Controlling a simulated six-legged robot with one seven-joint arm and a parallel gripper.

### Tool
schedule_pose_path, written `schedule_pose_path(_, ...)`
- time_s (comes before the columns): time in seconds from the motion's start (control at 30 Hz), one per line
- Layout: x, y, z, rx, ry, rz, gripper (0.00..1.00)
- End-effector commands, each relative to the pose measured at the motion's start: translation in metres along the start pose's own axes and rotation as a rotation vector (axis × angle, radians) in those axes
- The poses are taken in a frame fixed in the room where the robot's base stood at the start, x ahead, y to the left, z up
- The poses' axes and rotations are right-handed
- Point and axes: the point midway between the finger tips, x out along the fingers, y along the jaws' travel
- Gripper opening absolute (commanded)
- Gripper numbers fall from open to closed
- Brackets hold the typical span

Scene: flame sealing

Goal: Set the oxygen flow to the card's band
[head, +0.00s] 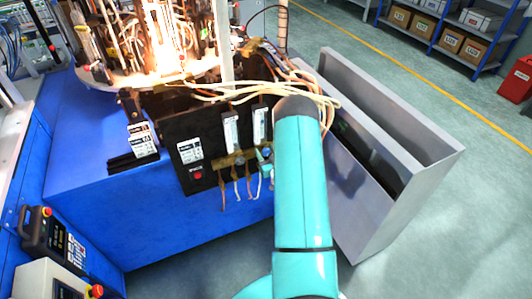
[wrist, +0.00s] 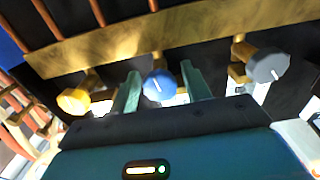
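A black gas panel (head: 209,150) carries two upright flow tubes, a left one (head: 231,131) and a right one (head: 261,124); their readings are too small to make out. A white card (head: 189,151) sits on the panel's left part, its print unreadable. In the wrist view a blue knob (wrist: 159,84) with a white line lies between the two teal fingers of my gripper (wrist: 160,83). The fingers stand on either side of it with narrow gaps, apparently not touching. A yellow knob (wrist: 73,100) is to the left and a grey knob (wrist: 268,65) to the right. My arm hides the panel's right end.
A bright flame (head: 165,55) burns amid glass tubing above the panel. Loose pale hoses (head: 235,92) run over its top. A brass strip (wrist: 165,38) crosses behind the knobs. A grey metal bin (head: 420,165) stands at the right. A red button (head: 197,175) is below the card.

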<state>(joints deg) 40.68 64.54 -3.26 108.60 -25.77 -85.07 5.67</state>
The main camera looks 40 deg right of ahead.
Motion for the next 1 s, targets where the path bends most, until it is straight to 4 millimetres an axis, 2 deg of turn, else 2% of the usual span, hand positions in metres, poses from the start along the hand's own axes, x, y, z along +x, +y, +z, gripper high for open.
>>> schedule_pose_path(0.03,-0.0001,0.0000,0.0000,0.000,0.000,0.000,0.37)
schedule_pose_path(0.17,-0.0002,0.0000,-0.0001,0.000,0.000,0.000,0.11)
schedule_pose_path(0.2,-0.0002,0.0000,-0.0001,0.000,0.000,0.000,0.10)
schedule_pose_path(0.37,-0.0001,-0.0007,0.0001,-0.039,-0.001,-0.002,0.10)
schedule_pose_path(0.73,-0.0002,-0.0003,0.0002,-0.395,-0.001,-0.002,0.10)
schedule_pose_path(1.0,-0.0007,0.0009,0.0001,-0.427,-0.001,0.000,0.10)
